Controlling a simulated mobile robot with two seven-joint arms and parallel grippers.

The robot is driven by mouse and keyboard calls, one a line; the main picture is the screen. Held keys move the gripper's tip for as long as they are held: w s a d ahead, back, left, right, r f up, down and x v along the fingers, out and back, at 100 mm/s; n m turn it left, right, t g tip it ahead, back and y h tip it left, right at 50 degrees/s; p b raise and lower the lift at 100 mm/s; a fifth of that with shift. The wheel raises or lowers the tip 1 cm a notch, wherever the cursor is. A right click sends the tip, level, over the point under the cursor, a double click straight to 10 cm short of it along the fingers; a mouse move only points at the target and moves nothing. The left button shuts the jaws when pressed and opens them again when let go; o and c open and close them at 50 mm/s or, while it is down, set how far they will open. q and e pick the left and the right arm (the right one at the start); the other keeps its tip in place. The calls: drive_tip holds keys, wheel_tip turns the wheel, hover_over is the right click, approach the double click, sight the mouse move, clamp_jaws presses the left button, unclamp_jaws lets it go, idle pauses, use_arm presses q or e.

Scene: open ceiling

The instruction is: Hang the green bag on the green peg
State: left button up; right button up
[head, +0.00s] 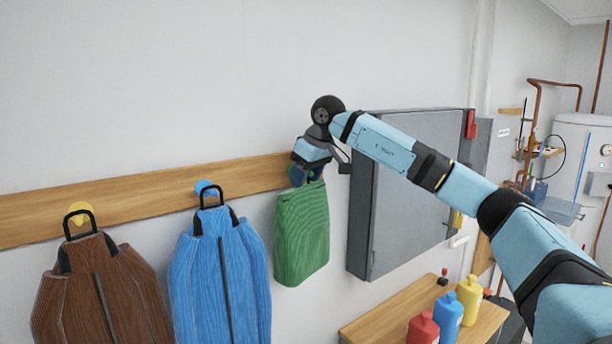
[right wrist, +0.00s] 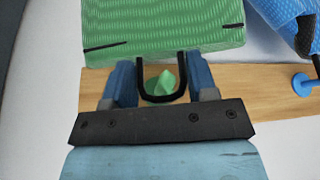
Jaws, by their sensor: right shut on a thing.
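The green bag (head: 302,238) hangs down from my right gripper (head: 306,176) in the head view, close to the wall. In the right wrist view, the gripper (right wrist: 162,86) is shut on the bag's black handle loop (right wrist: 161,99), a finger at either side. The green bag (right wrist: 165,28) lies beyond it there. The green peg (right wrist: 163,81) shows inside the loop's outline; I cannot tell whether the loop is over the peg or in front of it. In the head view the gripper hides the peg. My left gripper is not in view.
A wooden rail (head: 130,203) runs along the wall. A brown jacket (head: 102,290) is on the yellow peg (head: 83,210), a blue jacket (head: 220,275) on the blue peg (head: 206,187). A grey cabinet (head: 412,195) stands right of the bag; bottles stand on a table (head: 385,322) below.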

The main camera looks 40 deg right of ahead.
drive_tip(key=o, duration=1.5)
drive_tip(key=b+v, duration=0.2)
drive_tip(key=v, duration=1.2)
drive_tip(key=shift+f, duration=0.15)
